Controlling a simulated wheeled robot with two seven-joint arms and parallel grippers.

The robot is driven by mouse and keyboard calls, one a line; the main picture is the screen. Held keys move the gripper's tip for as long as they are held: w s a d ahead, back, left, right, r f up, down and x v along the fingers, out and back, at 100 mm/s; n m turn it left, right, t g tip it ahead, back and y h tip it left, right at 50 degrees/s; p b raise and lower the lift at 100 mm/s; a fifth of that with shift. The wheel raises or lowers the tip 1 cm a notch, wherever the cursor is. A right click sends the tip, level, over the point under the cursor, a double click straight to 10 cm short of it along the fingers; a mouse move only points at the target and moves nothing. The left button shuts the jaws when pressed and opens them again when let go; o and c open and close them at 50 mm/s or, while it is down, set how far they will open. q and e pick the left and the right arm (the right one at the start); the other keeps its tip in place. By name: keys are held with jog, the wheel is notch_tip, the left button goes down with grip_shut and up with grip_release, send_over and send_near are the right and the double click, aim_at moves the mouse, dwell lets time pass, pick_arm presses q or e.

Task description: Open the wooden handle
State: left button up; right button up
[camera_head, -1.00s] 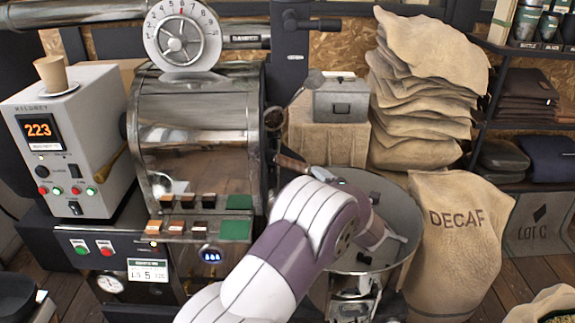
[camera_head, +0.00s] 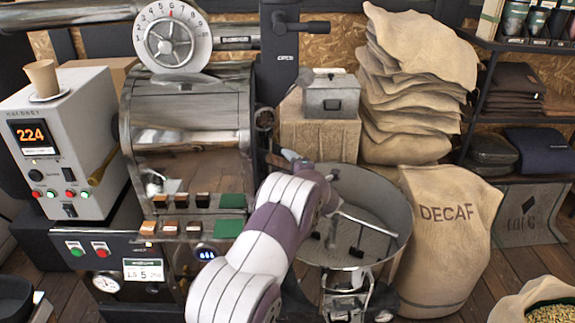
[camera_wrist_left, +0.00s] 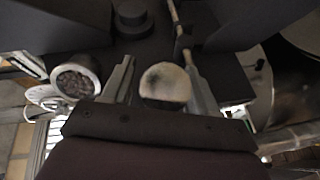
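A pale, round knob (camera_wrist_left: 165,85), apparently the end of the wooden handle, sits between the fingers of my left gripper (camera_wrist_left: 160,62) in the left wrist view. The fingers are apart; a gap shows on the knob's left, and I cannot tell whether the right finger touches it. In the head view my white and purple left arm reaches up to the front right of the roaster drum (camera_head: 190,105), and mostly hides the gripper and knob. A short lever (camera_head: 298,158) shows just beyond the arm. My right gripper is out of view.
The round cooling tray (camera_head: 392,190) with its stirring arms lies right of my arm. A DECAF sack (camera_head: 450,235) stands beside it. The control box (camera_head: 75,125) is at the left, with a tan lever (camera_head: 103,165) beside it. Sacks (camera_head: 410,90) are stacked behind.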

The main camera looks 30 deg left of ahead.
pick_arm(q)
grip_shut()
jog(key=d+b, duration=0.2)
jog(key=d, duration=0.8)
jog(key=shift+s+d, duration=0.15)
jog(key=shift+d, duration=0.1)
jog(key=shift+o, duration=0.5)
grip_release()
jog(key=b+v, duration=0.2)
jog(key=v, duration=1)
jog(key=shift+s+d, duration=0.15)
jog(key=shift+d, duration=0.15)
